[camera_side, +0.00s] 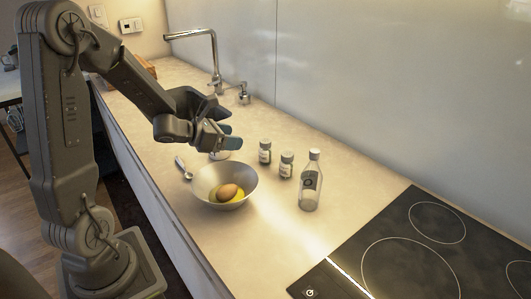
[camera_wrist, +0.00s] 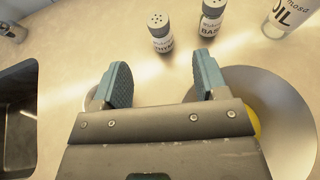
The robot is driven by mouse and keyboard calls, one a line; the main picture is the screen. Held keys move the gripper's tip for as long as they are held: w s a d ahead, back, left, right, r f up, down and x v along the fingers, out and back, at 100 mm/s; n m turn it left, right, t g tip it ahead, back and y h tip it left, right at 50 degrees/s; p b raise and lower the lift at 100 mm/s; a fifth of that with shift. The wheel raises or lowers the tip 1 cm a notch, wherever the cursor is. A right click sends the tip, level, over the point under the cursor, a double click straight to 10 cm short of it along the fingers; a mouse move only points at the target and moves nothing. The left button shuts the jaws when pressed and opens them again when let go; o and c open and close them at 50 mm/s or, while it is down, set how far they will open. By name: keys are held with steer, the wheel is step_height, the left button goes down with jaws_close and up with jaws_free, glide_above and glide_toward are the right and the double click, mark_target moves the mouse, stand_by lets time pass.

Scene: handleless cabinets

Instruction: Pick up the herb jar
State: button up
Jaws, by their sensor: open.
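Two small shaker jars with grey perforated lids and white labels stand upright on the counter. One jar (camera_side: 265,152) is nearer the tap; it also shows in the wrist view (camera_wrist: 161,38). The other jar (camera_side: 286,165) stands beside it, and in the wrist view (camera_wrist: 211,20) its label starts with "BA". Which one is the herb jar I cannot tell for sure. My gripper (camera_side: 229,136) is open, with blue-grey fingers, above the counter to the left of the jars. In the wrist view my gripper (camera_wrist: 163,77) is empty, and both jars stand beyond the fingertips.
A grey bowl (camera_side: 246,178) holding a brown egg-like item and something yellow sits near my gripper. An oil bottle (camera_side: 311,182) stands right of the jars. A white round item (camera_side: 219,155) is partly hidden behind the bowl. A cooktop (camera_side: 420,245) lies front right.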

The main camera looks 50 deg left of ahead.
mark_target(266, 140)
steer(key=x, duration=0.7)
steer(key=shift+w+f, duration=0.2)
steer(key=shift+w, duration=0.1)
steer(key=shift+f+x, duration=0.2)
steer(key=shift+x, duration=1.15)
steer(key=shift+f+x, duration=0.2)
steer(key=shift+x, duration=1.1)
steer(key=shift+s+a, duration=0.1)
steer(key=shift+a, duration=0.05)
steer(key=c, duration=1)
